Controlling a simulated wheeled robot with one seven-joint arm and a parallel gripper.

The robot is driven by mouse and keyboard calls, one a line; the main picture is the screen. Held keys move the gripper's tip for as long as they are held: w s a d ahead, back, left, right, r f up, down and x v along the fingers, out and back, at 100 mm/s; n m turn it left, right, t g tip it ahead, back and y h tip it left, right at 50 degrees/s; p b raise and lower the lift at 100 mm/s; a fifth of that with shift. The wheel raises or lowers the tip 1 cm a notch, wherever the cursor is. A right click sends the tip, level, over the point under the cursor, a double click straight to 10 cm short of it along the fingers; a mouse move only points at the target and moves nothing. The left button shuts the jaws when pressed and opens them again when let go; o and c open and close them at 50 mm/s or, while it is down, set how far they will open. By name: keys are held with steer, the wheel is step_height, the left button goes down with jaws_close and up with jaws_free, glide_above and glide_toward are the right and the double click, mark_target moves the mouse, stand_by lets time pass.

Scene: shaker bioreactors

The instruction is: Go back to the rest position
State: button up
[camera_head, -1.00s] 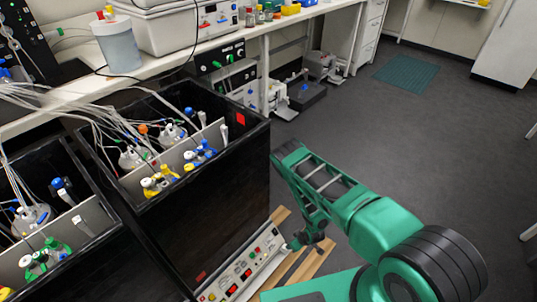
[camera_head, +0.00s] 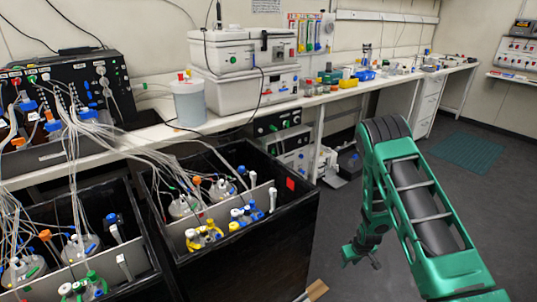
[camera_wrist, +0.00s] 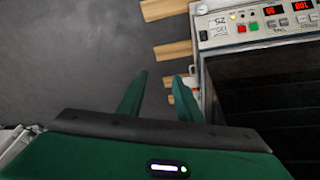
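No held object shows.
Two black boxes hold bottles with coloured caps (camera_head: 205,236) and many tubes. A white bench (camera_head: 345,92) runs along the wall with a white bucket (camera_head: 188,103) and lab devices. Wooden slats (camera_wrist: 170,50) stick out below the panel. Grey floor (camera_head: 430,135) is free at the right, with a green mat (camera_head: 466,152).

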steer(key=s+d+r+m+g, duration=0.1)
steer(key=s+d+r+m, duration=0.2)
steer(key=r, duration=0.8)
steer(key=s+d+r+h, duration=0.1)
steer(key=s+d+r, duration=0.3)
steer(key=r, duration=0.7)
steer(key=s+d+r+m+g, duration=0.1)
steer(key=s+d+r+m, duration=0.1)
steer(key=s+r, duration=0.65)
steer(key=s+a+r+m, duration=0.1)
steer(key=s+r+m, duration=0.1)
steer(key=s+r, duration=0.6)
steer(key=s+r+m+g+y, duration=0.1)
steer(key=s+r+m, duration=0.1)
steer(key=s+r, duration=0.7)
steer(key=s, duration=0.8)
steer(key=shift+a, duration=0.35)
steer(key=shift+a, duration=0.15)
